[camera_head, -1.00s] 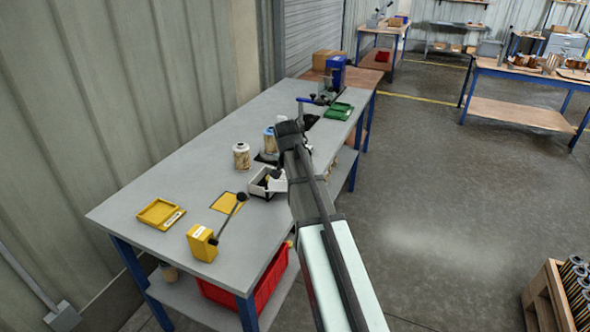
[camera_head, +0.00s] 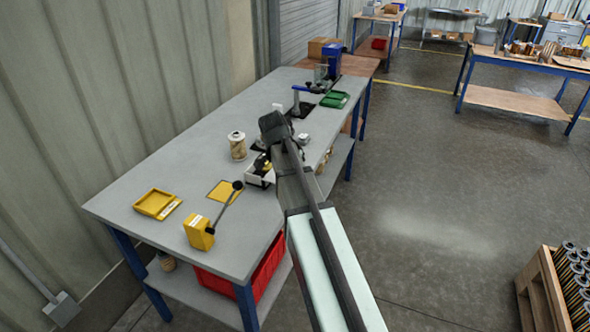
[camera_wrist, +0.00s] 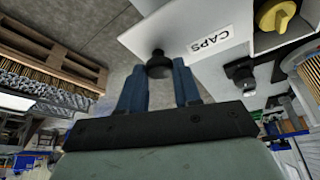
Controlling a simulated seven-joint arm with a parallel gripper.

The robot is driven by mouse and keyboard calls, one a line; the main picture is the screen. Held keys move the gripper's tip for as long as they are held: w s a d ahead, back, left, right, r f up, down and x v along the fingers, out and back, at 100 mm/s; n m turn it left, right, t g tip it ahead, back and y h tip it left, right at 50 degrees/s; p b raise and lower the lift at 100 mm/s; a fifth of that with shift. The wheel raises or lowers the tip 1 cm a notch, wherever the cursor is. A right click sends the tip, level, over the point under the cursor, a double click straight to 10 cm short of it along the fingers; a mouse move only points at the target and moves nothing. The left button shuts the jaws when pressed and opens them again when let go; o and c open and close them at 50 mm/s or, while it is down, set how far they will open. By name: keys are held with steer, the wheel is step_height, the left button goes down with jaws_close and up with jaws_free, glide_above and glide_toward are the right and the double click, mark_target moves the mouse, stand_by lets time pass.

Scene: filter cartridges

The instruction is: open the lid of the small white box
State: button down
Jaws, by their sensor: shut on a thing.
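The small white box (camera_head: 258,181) stands on the grey bench, partly hidden by my arm in the head view. In the wrist view a white panel labelled CAPS (camera_wrist: 192,35) fills the upper middle, with a black knob (camera_wrist: 158,65) at its lower edge. My gripper (camera_wrist: 160,88) has its two blue fingers on either side of this knob and is shut on it. I cannot tell how far the lid stands open. A yellow knobbed piece (camera_wrist: 275,15) shows beyond the panel. In the head view my gripper's fingers are hidden.
A cartridge (camera_head: 237,146) stands behind the box. A green tray (camera_head: 334,99) lies farther back. The bench's left end has free room.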

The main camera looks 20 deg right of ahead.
steer(key=c, duration=0.8)
jaws_free()
steer(key=v, duration=1.3)
steer(key=shift+r, duration=0.4)
